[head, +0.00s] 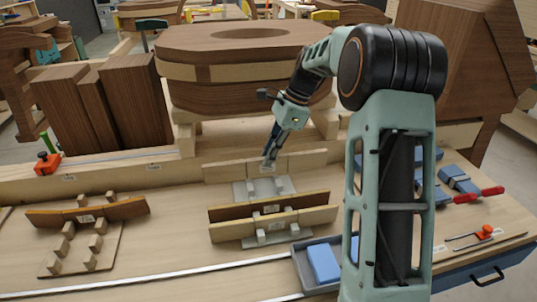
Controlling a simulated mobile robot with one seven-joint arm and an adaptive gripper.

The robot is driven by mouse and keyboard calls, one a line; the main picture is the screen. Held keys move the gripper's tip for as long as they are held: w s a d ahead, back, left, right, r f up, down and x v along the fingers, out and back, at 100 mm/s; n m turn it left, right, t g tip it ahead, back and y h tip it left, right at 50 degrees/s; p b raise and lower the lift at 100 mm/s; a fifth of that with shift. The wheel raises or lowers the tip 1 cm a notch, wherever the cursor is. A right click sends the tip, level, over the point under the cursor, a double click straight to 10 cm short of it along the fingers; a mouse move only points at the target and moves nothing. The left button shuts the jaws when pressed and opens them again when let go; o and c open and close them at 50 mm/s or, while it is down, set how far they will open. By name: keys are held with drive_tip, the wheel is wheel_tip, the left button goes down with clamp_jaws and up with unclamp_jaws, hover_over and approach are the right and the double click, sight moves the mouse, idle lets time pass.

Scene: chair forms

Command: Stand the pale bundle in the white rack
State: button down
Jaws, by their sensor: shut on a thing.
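A long pale wooden bundle (225,172) with a small label lies crosswise at the back middle of the bench. My gripper (269,158) reaches down to its middle and is shut on it. A whitish rack (241,191) is directly below and in front of this bundle. Whether the bundle rests in it or hangs just above is unclear. In front, a dark brown bundle (235,212) and another pale bundle (312,218) stand close together at a second light grey rack (272,238). The fingertips are small and partly hidden by the bundle.
At left, an orange-brown bundle (128,209) sits on a pegged wooden rack (89,263). A grey tray (303,270) with a blue block (323,262) stands front right, partly behind my arm. Blue clamps (459,180) lie at right. Large brown wooden forms (235,50) stand behind.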

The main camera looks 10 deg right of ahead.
sight(264, 175)
wheel_tip(264, 175, down, 4)
drive_tip(key=b, duration=0.3)
drive_tip(key=shift+f+b, duration=0.95)
drive_tip(key=shift+f, duration=1.9)
drive_tip(key=shift+f, duration=0.4)
drive_tip(key=c, duration=1.9)
unclamp_jaws()
drive_tip(key=shift+r, duration=0.1)
